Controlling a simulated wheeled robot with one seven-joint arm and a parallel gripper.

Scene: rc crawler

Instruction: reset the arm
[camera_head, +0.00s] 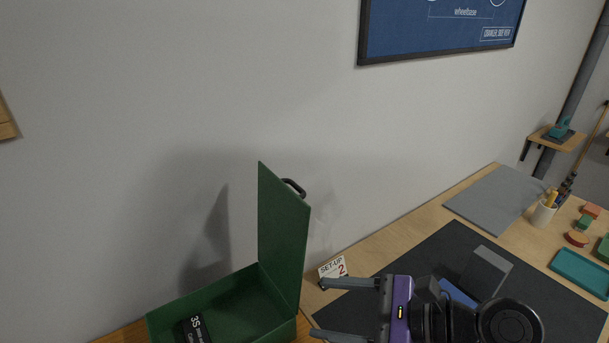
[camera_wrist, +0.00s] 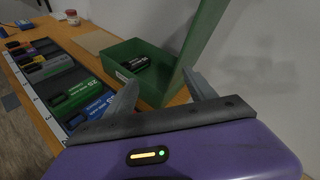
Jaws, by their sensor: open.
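My gripper (camera_head: 341,309) is at the lower middle of the head view, over the table beside the green box. Its two grey fingers point left and are spread apart with nothing between them. In the wrist view my gripper (camera_wrist: 165,88) is also open and empty, with the green box (camera_wrist: 110,52) just beyond the fingers. The green box (camera_head: 280,326) has its lid (camera_head: 281,240) standing up. A black battery pack (camera_head: 194,330) lies inside it, and it also shows in the wrist view (camera_wrist: 134,64).
A dark mat (camera_head: 445,250) covers the table, with a grey block (camera_head: 487,270) near my arm. A "SET-UP 2" card (camera_head: 333,268) stands by the wall. A pen cup (camera_head: 543,212) and teal tray (camera_head: 580,272) are at right. Several battery packs sit in a row (camera_wrist: 84,117).

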